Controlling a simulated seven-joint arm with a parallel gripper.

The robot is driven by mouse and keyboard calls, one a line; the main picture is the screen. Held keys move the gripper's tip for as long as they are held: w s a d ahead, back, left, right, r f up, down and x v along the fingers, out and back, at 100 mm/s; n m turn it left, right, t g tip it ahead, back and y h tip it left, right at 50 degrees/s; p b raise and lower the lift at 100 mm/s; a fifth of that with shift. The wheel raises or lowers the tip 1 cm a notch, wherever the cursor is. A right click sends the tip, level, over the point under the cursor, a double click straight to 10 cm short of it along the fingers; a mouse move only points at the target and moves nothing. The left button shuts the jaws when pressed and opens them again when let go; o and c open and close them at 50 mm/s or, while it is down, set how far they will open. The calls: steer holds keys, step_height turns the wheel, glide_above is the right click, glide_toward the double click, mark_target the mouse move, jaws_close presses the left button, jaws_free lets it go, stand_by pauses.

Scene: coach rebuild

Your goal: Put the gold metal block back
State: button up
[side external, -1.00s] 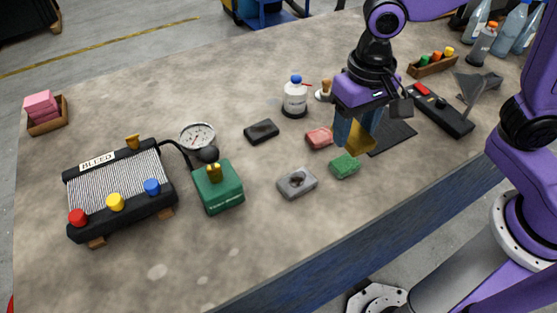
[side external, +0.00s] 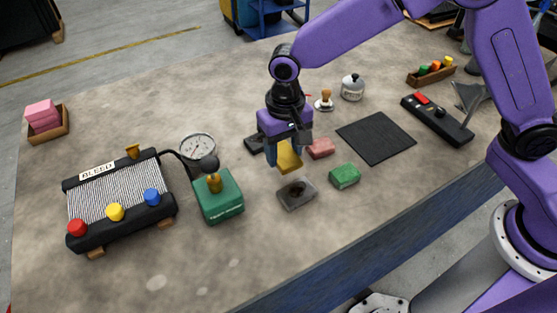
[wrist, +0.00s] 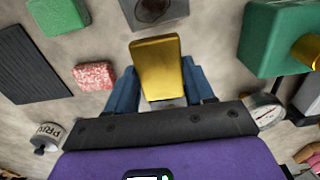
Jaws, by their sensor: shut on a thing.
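The gold metal block (side external: 290,157) is held tilted between the blue fingers of my gripper (side external: 283,152), above the table. In the wrist view the gold block (wrist: 157,62) sits between the two fingers (wrist: 162,85). A grey block with a dark patch on top (side external: 297,196) lies on the table below and slightly right of the held block. It also shows at the top of the wrist view (wrist: 165,14). Its top is partly cut off there. Where the gold block belongs is not marked in the views.
A pink-red block (side external: 321,148), a green block (side external: 345,176) and a partly hidden black block (side external: 254,145) lie close by. A green box with a brass fitting (side external: 219,200), a gauge (side external: 197,147) and a BLEED radiator (side external: 118,200) stand left. A dark mat (side external: 376,138) lies right, bare.

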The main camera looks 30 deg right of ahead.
mark_target(279, 163)
steer(key=shift+w+a+f, duration=0.35)
steer(key=shift+w+f, duration=0.15)
steer(key=shift+f, duration=1.8)
steer(key=shift+f, duration=0.1)
steer(key=o, duration=1.3)
step_height(279, 163, up, 12)
steer(key=shift+f, duration=0.1)
steer(key=shift+r, duration=0.25)
